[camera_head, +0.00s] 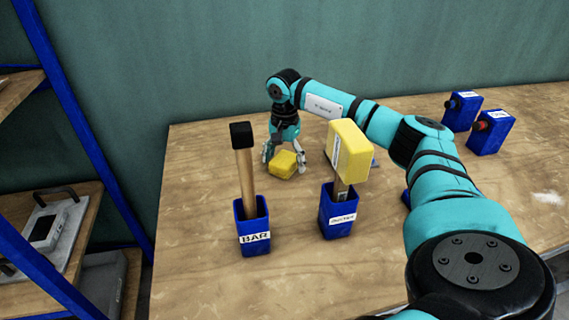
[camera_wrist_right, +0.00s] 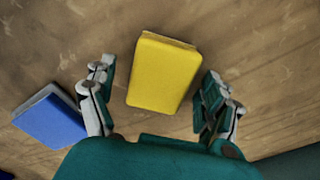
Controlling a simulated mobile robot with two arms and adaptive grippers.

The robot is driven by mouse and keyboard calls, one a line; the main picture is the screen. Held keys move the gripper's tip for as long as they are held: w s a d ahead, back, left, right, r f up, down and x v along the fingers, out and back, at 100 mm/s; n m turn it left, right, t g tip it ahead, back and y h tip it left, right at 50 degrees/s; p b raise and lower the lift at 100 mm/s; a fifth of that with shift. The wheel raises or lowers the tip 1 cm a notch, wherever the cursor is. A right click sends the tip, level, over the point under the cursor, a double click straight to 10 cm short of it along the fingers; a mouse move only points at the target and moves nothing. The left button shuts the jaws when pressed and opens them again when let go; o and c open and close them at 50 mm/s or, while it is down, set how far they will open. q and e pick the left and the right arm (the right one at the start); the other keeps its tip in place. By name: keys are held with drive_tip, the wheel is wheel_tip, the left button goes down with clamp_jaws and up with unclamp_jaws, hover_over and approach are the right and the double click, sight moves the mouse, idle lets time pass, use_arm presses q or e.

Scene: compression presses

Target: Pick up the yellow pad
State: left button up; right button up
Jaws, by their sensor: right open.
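The yellow pad (camera_head: 282,164) is a small block lying on the wooden table towards the back wall. My right gripper (camera_head: 285,158) is above and around it, pointing down. In the right wrist view the pad (camera_wrist_right: 163,72) lies between the two spread fingers of my right gripper (camera_wrist_right: 157,95). There is a gap on each side, and the gripper is open and empty. My left gripper does not show in either view.
A blue BAR holder (camera_head: 252,236) with a black-capped wooden stick and a blue holder (camera_head: 338,218) with a yellow-headed tool stand in front of the pad. A blue-framed shelf (camera_head: 75,120) is at left.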

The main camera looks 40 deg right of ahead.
sight(284, 159)
drive_tip(key=shift+c, duration=0.4)
drive_tip(key=c, duration=0.9)
drive_tip(key=shift+r, duration=0.15)
drive_tip(key=shift+c, duration=0.3)
wheel_tip(284, 159, up, 10)
drive_tip(key=shift+f, duration=0.1)
